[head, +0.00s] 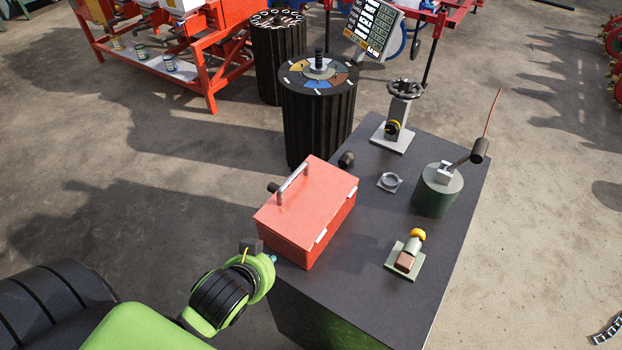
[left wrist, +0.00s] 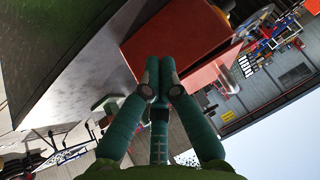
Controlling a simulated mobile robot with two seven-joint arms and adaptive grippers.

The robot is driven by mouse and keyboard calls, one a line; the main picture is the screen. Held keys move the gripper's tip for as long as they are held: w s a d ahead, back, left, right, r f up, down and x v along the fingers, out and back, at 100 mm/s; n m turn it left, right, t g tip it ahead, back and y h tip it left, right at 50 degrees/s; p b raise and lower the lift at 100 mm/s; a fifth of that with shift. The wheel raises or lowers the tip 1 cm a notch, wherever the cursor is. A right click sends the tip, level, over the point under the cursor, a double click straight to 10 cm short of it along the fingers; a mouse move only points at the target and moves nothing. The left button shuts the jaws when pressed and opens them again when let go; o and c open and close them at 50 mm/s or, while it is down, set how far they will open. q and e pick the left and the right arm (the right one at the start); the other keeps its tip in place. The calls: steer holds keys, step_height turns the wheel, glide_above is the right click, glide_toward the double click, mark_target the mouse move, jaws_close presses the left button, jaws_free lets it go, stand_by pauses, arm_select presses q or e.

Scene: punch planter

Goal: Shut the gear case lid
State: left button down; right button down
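The gear case (head: 330,232) is a red box near the left edge of the dark table. I cannot tell whether a small gap is left. My left gripper (head: 270,259) is at the case's near left corner, mostly hidden by my green wrist. In the left wrist view, its teal fingers (left wrist: 159,80) are together and empty, with red case panels (left wrist: 178,38) just beyond. My right gripper is not in view.
The table (head: 345,290) also holds a handwheel on a stand (head: 400,115), a dark green cylinder with a lever (head: 437,190), a small ring (head: 389,182) and a small block fixture (head: 406,258). A black ribbed drum (head: 318,110) stands behind the table.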

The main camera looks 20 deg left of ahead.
arm_select(q)
steer(key=w+r+m+t+h, duration=0.1)
steer(key=w+r+m+t, duration=0.25)
steer(key=r, duration=0.25)
steer(key=w+r+m+t, duration=0.2)
steer(key=w+r+t, duration=0.1)
steer(key=r+t, duration=0.3)
steer(key=g, duration=0.2)
glide_above(294, 200)
steer(key=f, duration=0.2)
steer(key=d+f, duration=0.1)
steer(key=shift+f+n+t+p, duration=0.25)
steer(key=shift+p, duration=0.05)
steer(key=shift+s+a+f, duration=0.1)
steer(key=shift+a+f, duration=0.4)
